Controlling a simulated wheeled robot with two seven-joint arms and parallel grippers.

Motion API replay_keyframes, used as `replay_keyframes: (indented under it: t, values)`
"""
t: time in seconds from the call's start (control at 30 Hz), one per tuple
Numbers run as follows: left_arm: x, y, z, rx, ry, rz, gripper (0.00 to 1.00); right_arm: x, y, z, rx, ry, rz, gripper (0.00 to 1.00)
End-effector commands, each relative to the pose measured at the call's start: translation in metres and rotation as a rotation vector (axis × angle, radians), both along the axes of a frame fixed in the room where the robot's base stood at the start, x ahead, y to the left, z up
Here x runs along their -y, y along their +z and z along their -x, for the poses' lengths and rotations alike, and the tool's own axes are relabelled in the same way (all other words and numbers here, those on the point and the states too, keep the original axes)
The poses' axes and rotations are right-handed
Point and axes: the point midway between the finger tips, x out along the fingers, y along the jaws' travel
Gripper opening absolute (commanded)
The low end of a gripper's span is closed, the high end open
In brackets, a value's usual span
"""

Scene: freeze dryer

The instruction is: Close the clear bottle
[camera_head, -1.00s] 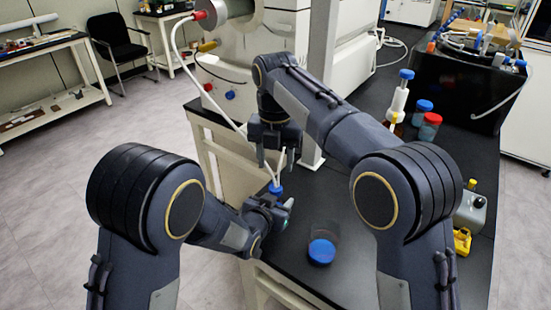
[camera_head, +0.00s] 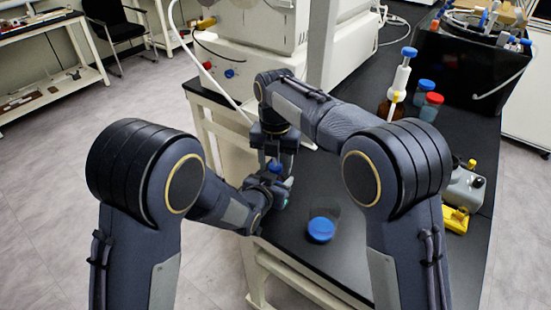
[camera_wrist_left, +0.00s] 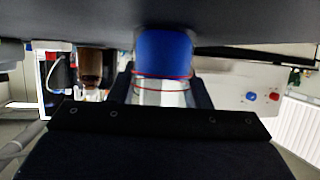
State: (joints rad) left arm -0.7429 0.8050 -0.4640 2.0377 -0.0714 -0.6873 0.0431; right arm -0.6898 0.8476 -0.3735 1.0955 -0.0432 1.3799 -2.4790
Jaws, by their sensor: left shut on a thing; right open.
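Whether the cap is fully seated cannot be told.
A clear container with a blue lid (camera_head: 320,229) is on the black table (camera_head: 345,275) to the right. A pale upright post rises behind my right arm.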

Motion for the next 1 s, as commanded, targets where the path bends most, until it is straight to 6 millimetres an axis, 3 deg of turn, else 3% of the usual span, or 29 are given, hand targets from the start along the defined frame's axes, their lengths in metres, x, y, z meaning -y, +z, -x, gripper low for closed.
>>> replay_keyframes:
  t: [0.1,0.43,0.57,0.8,1.0]
  values:
    - [0.0000,0.0003,-0.0001,0.001,0.000,0.000,0.00,0.0000,0.0002,0.0000,0.000,0.000,0.000,0.46]
    - [0.0000,0.0003,-0.0001,0.001,0.000,0.000,0.00,0.0001,0.0004,0.0000,0.000,0.000,0.000,0.03]
    - [0.0000,0.0003,-0.0001,0.001,0.000,0.000,0.00,0.0001,0.0005,0.0000,0.000,-0.041,0.000,0.03]
    - [0.0001,0.0003,-0.0001,0.001,0.000,0.000,0.00,0.0000,0.0005,-0.0001,0.001,-0.424,-0.001,0.03]
    - [0.0001,0.0002,0.0000,0.000,0.000,0.000,0.00,-0.0001,0.0005,0.0000,0.000,-0.582,-0.001,0.03]
